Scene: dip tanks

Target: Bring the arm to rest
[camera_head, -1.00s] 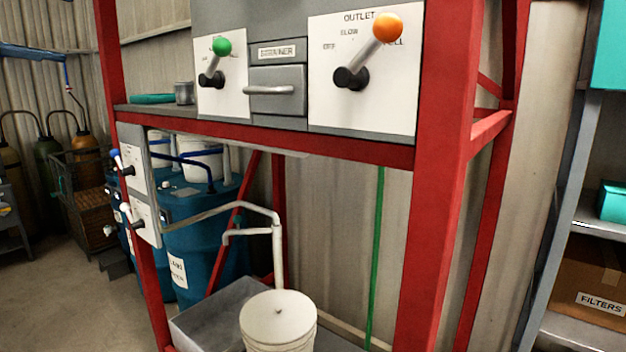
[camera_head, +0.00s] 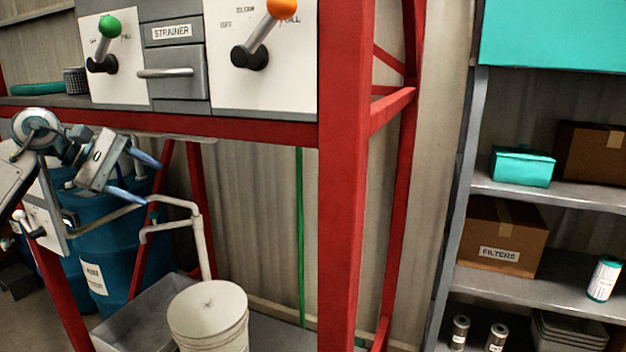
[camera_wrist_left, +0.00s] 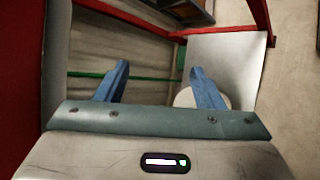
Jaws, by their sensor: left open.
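My left gripper (camera_head: 140,173) has come in from the left in the head view, in front of the red frame and the blue drums. Its two blue fingers are apart with nothing between them. In the left wrist view the open fingers (camera_wrist_left: 160,82) point toward the area of the white bucket (camera_wrist_left: 188,97) and the grey tray. The gripper appears to touch nothing. My right gripper is not in view.
A red frame (camera_head: 345,180) carries a panel with a green-knobbed lever (camera_head: 108,38), an orange-knobbed lever (camera_head: 262,30) and a strainer drawer (camera_head: 178,75). A white bucket (camera_head: 208,310) stands below. Shelves (camera_head: 560,196) with boxes are at right.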

